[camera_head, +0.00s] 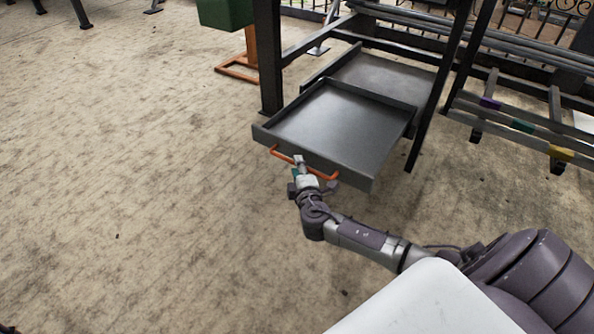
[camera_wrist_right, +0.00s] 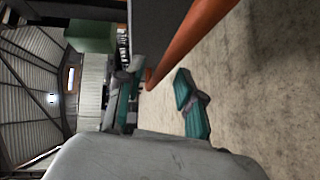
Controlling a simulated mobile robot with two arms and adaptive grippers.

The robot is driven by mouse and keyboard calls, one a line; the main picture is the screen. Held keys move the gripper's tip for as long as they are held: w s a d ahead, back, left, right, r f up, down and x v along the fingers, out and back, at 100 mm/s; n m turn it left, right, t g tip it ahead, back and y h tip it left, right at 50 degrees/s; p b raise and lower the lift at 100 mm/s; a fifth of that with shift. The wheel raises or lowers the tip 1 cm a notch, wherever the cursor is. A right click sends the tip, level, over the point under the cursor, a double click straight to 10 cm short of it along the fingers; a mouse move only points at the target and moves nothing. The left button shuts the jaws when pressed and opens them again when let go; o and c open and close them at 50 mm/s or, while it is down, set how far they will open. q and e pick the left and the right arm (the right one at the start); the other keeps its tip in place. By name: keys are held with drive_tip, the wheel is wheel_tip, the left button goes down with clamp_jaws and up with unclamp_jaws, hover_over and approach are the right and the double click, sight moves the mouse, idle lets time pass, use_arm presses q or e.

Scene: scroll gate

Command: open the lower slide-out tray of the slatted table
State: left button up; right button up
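The lower slide-out tray (camera_head: 330,125) is a dark grey shallow box, standing well out from the frame of the slatted table (camera_head: 268,60). An orange bar handle (camera_head: 283,155) runs along its front face. My right gripper (camera_head: 299,165) is at the middle of this handle. In the right wrist view the two teal-padded fingers (camera_wrist_right: 160,105) are apart. The orange handle (camera_wrist_right: 185,42) reaches down to the gap between them, close to the left finger, with clear space to the right finger. I cannot tell whether it touches. My left gripper is not in view.
A dark flat surface (camera_head: 385,75) lies behind the tray, inside the frame. A green box on an orange stand (camera_head: 237,72) is at the back left. A bench with coloured blocks (camera_head: 522,126) is at the right. The floor (camera_head: 130,200) left and in front is clear.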

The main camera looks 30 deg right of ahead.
drive_tip(key=shift+x, duration=0.75)
clamp_jaws()
